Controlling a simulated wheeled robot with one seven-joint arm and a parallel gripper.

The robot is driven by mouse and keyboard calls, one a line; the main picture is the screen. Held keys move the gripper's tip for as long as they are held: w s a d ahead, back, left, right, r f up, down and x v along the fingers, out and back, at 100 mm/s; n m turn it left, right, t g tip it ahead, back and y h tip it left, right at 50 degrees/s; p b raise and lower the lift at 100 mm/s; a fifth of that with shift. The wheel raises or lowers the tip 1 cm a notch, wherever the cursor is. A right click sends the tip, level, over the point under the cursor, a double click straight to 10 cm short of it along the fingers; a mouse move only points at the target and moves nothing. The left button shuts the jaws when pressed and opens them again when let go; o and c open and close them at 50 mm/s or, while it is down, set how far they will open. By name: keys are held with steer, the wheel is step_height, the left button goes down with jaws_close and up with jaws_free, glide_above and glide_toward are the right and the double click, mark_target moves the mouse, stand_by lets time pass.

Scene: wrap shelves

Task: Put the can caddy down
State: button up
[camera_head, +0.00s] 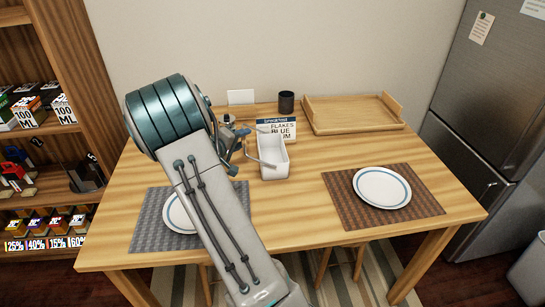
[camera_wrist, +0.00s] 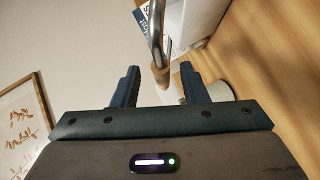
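The can caddy (camera_head: 272,160) is a small white open box. It appears to stand upright on the wooden table, in front of the cereal box. Its thin handle shows beside my gripper (camera_head: 243,138), which is at the caddy's left in the head view. In the wrist view my gripper (camera_wrist: 160,88) has its two dark fingers apart, with clear gaps on both sides of the grey handle bar (camera_wrist: 157,35). The bar runs between or just beyond the fingertips; I cannot tell its exact depth. My arm hides part of the table left of the caddy.
A cereal box (camera_head: 281,127), dark cup (camera_head: 286,102) and white card (camera_head: 240,97) stand behind the caddy. A wooden tray (camera_head: 352,114) is at back right. A plate (camera_head: 381,187) lies on a brown mat (camera_head: 342,211); another plate (camera_head: 176,214) is partly hidden.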

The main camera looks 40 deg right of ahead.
steer(key=shift+x, duration=0.85)
jaws_close()
steer(key=shift+r, duration=0.1)
stand_by(0.6)
